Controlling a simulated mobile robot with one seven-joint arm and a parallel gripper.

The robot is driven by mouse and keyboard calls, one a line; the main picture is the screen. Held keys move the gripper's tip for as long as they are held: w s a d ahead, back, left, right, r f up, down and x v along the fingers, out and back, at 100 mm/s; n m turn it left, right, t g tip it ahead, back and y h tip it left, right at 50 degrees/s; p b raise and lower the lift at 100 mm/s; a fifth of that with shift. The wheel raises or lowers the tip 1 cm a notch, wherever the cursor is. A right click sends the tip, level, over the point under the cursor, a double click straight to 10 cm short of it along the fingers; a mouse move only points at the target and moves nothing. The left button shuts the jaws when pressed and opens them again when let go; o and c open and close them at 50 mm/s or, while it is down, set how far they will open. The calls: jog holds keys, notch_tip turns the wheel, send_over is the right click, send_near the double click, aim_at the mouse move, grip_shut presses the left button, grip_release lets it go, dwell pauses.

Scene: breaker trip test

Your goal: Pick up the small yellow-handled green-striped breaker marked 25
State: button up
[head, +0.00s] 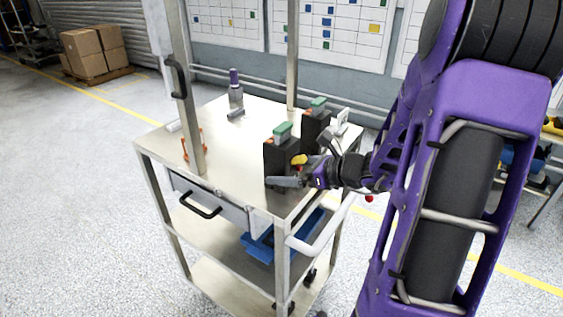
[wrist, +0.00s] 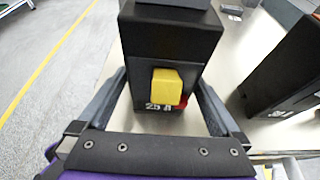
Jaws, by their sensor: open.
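The breaker marked 25 (wrist: 195,46) is a black upright block with a yellow handle (wrist: 167,86) on its front face. In the head view the breaker (head: 278,158) stands on the cart top near its front right corner, with a green band on top. My gripper (wrist: 158,105) is open, with one finger on each side of the breaker's lower part; I cannot tell whether they touch it. In the head view my gripper (head: 290,178) is at the breaker's front, and partly hides its lower part.
A second black breaker (head: 316,128) with a green top stands just behind to the right; its marking is unclear in the wrist view (wrist: 290,75). A grey bottle with a purple cap (head: 235,92) stands farther back. A metal post (head: 185,90) rises at the cart's left. The cart top's middle (head: 225,150) is clear.

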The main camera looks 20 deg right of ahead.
aim_at(272, 170)
jog(key=x, duration=0.5)
jog(key=shift+w+f, duration=0.1)
jog(key=shift+f, duration=0.05)
jog(key=shift+c, duration=0.3)
grip_shut()
